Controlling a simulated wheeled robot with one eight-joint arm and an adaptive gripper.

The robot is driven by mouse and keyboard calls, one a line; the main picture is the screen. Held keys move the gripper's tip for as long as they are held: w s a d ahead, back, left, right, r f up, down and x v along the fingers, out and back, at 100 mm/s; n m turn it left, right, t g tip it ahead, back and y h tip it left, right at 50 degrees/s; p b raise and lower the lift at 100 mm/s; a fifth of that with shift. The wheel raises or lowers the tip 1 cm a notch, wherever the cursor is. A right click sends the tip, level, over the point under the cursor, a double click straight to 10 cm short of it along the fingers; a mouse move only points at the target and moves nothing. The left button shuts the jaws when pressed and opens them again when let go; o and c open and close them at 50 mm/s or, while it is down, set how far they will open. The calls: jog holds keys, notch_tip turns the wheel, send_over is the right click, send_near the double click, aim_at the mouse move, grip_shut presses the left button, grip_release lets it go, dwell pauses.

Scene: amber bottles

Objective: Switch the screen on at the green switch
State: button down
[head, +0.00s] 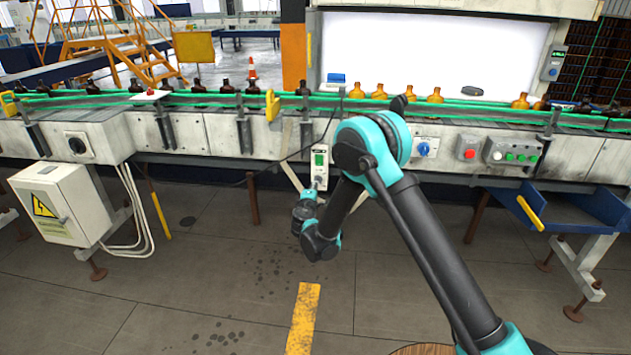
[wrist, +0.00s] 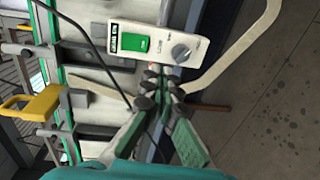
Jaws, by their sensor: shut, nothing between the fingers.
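The green switch (head: 319,159) sits on a small pale box (head: 319,172) on the front of the conveyor in the head view. In the wrist view the green switch (wrist: 133,43) is on the left of the box (wrist: 165,53), beside a round grey knob (wrist: 181,52). My gripper (wrist: 160,75) is shut and empty, its tips just below the box's lower edge in that picture. I cannot tell whether they touch it. In the head view my gripper is mostly hidden by my wrist. A large blank white screen (head: 430,50) stands behind the conveyor.
Amber bottles (head: 435,96) stand along the conveyor with green rails. A blue rotary switch (head: 424,148), a red button (head: 470,154) and a green-button panel (head: 513,153) are to the right. A dark cable (wrist: 92,45) hangs near the box.

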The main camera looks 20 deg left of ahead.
jog(key=shift+f+v, duration=0.2)
jog(key=shift+v, duration=0.7)
jog(key=w+d+r+m+g+h, duration=0.1)
jog(key=w+d+r+m+h, duration=0.15)
jog(key=d, duration=0.65)
jog(key=w+d+r+m+g+h, duration=0.1)
jog(key=w+d+r+m+h, duration=0.15)
jog(key=d, duration=0.65)
jog(key=s+d+r+m+g+h, duration=0.1)
jog(key=s+d+r+m+g, duration=0.15)
jog(key=d, duration=0.75)
jog(key=s+d+r+m+g+h, duration=0.15)
jog(key=s+d+m, duration=0.25)
jog(key=d, duration=0.7)
jog(key=s+d+f+m+g+y, duration=0.15)
jog(key=s+d+m+g, duration=0.3)
jog(key=s+d, duration=0.9)
jog(key=s+d+f+m+y, duration=0.1)
jog(key=s+f+m, duration=0.1)
jog(key=s, duration=0.6)
jog(key=s+d+f+m+g+y, duration=0.1)
jog(key=s+f+m, duration=0.1)
jog(key=s, duration=0.6)
jog(key=shift+d+m, duration=0.3)
jog(key=shift+d, duration=0.1)
